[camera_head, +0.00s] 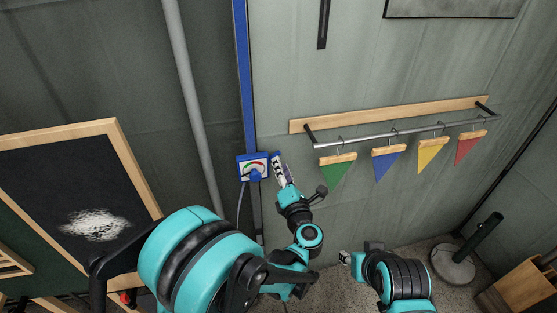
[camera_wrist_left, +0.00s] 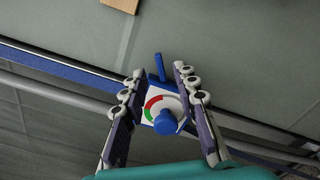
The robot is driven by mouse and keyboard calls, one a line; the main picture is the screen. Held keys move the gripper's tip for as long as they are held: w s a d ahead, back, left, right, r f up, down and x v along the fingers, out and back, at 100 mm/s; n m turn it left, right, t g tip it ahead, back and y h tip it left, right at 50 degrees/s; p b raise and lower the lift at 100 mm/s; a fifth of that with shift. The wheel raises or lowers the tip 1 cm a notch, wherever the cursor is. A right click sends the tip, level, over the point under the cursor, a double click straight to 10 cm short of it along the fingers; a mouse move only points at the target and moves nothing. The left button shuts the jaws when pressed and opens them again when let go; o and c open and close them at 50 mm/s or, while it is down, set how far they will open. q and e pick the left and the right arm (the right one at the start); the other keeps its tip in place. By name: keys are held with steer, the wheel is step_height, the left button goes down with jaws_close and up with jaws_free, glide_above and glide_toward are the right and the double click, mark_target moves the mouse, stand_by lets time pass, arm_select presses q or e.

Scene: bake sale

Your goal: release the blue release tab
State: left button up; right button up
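A small blue box with a white, red and green dial (camera_head: 252,167) is mounted on the blue strip on the wall. In the left wrist view, a narrow blue tab (camera_wrist_left: 159,68) sticks out from its upper edge, and a round blue knob (camera_wrist_left: 165,122) sits on its lower front. My left gripper (camera_wrist_left: 156,85) is open and empty. Its fingers appear on either side of the box and tab in the wrist view; contact cannot be told. In the head view, the left gripper (camera_head: 278,168) is just right of the box. My right gripper (camera_head: 345,257) is low, away from the box; its fingers are too small to read.
A rail (camera_head: 405,134) with green, blue, yellow and red pennants hangs on the wall to the right. A grey pipe (camera_head: 185,75) and a framed chalkboard (camera_head: 60,185) are to the left. A wooden crate (camera_head: 525,285) stands at lower right.

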mark_target(274, 156)
arm_select(q)
steer(key=shift+x, duration=2.1)
jaws_close()
steer(key=shift+a+r+n+b, duration=0.1)
steer(key=shift+r+n+b, duration=0.2)
steer(key=shift+n, duration=0.4)
steer(key=shift+f, duration=0.1)
jaws_free()
steer(key=shift+s, duration=0.15)
